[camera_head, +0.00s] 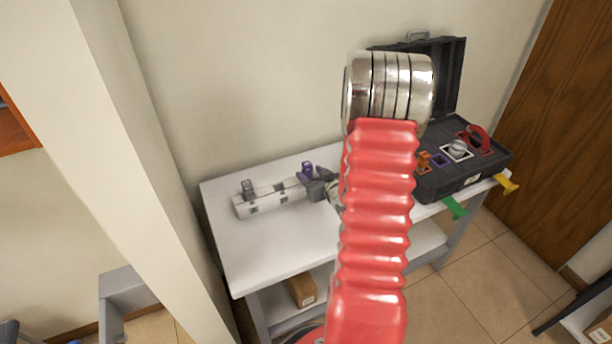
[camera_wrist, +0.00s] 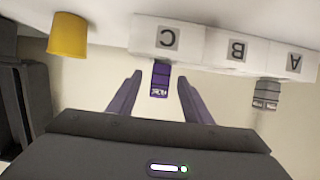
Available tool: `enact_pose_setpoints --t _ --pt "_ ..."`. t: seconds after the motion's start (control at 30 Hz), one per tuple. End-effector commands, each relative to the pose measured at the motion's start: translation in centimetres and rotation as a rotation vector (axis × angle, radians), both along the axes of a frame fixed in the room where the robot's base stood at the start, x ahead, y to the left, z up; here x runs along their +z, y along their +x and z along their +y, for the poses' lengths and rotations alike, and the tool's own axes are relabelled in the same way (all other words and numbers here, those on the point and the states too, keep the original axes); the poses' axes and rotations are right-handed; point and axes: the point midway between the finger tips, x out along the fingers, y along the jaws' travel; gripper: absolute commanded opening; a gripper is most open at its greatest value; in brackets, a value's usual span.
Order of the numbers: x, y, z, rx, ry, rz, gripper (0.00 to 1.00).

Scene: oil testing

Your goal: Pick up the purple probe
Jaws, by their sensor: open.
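The purple probe (camera_head: 307,169) stands upright at the right end of a white block rack (camera_head: 270,198) on the table. In the wrist view the purple probe (camera_wrist: 160,82) is at the slot marked C of the rack (camera_wrist: 205,45). My gripper (camera_head: 321,183) is beside it on the right in the head view. In the wrist view my gripper (camera_wrist: 160,76) is open, with one purple-looking finger on each side of the probe and visible gaps between. Whether the probe is fully between the fingertips in depth I cannot tell.
A grey probe (camera_head: 248,186) stands at the rack's other end, near A. An open black toolbox (camera_head: 470,182) with colored items is on the right. A yellow cylinder (camera_wrist: 68,35) shows in the wrist view. The table's front left (camera_head: 250,250) is clear.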

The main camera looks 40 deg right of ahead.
Motion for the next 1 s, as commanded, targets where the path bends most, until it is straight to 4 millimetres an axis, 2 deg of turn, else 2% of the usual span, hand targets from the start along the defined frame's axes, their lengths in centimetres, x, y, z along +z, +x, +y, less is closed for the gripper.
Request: enact_pose_setpoints --t 0.1,0.3,0.83,1.0 --pt "-0.8 1.6 -0.3 0.003 0.0 0.0 0.45" --pt "-1.4 3.1 -0.8 0.001 0.0 0.001 0.45" --pt "-1.4 3.1 -0.8 0.001 -0.001 0.0 0.45" --pt "-1.4 3.1 -0.8 0.001 -0.001 0.0 0.34"
